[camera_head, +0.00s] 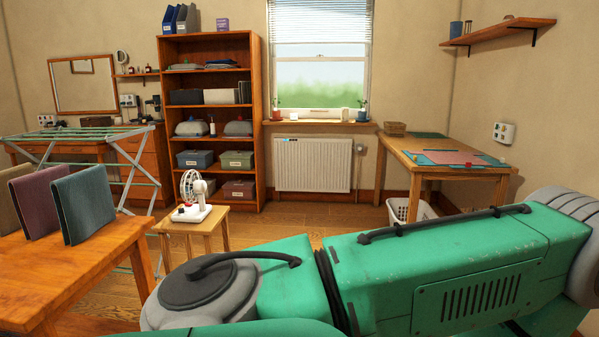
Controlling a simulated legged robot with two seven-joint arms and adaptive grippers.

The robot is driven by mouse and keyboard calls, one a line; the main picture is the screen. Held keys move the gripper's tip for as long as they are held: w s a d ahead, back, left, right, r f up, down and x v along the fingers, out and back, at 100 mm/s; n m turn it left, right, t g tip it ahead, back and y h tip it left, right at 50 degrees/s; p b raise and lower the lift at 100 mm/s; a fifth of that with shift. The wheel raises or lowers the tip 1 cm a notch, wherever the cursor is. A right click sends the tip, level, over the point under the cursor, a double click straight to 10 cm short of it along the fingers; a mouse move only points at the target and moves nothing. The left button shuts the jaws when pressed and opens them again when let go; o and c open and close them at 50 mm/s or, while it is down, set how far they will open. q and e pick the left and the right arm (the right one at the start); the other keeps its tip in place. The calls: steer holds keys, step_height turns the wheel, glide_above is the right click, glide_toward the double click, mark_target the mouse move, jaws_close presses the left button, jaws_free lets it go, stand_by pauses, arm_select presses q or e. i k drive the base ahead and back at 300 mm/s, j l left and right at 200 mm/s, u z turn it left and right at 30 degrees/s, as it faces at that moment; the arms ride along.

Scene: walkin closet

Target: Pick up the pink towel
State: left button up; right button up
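A pinkish-mauve folded towel (49,201) stands upright on the wooden table (97,262) at the left. A grey-green folded towel (85,204) stands to its right and a brown one (14,196) to its left, partly cut off by the frame edge. My green arm crosses the lower right of the view, in front of the room. Neither of my grippers shows, so I cannot see what they hold.
A small stool (217,226) with a white fan (193,195) stands right of the table. A drying rack (80,135) is behind the towels. A shelf unit (163,105) and a desk (412,162) stand farther back. Wooden floor (335,216) is open in the middle.

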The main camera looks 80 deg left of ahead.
mark_target(31, 195)
steer(key=u, duration=4)
